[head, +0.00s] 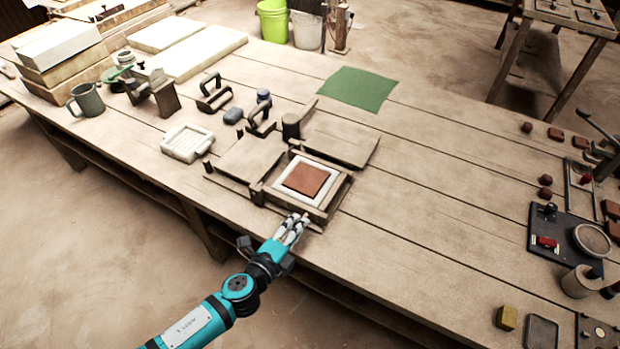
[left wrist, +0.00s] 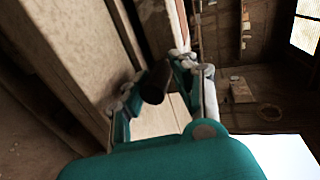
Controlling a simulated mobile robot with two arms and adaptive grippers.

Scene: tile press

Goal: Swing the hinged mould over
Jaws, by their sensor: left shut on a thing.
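The mould is a wooden frame (head: 342,192) near the front edge of the bench, lying flat. It holds a white plaster square (head: 290,188) with a red-brown clay tile (head: 306,179) in it. My left gripper (head: 296,222) is at the mould's front side. In the left wrist view, my left gripper (left wrist: 160,85) is shut on a dark round handle (left wrist: 154,84), with its fingers on both sides. In the head view the fingers hide this handle. My right gripper is in neither view.
Flat boards lie left (head: 250,157) of and behind (head: 340,142) the mould. A white slatted block (head: 187,142) and dark handled tools (head: 214,95) stand further left. A green cloth (head: 361,89) lies behind. The bench right of the mould is clear up to a tool group (head: 562,240).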

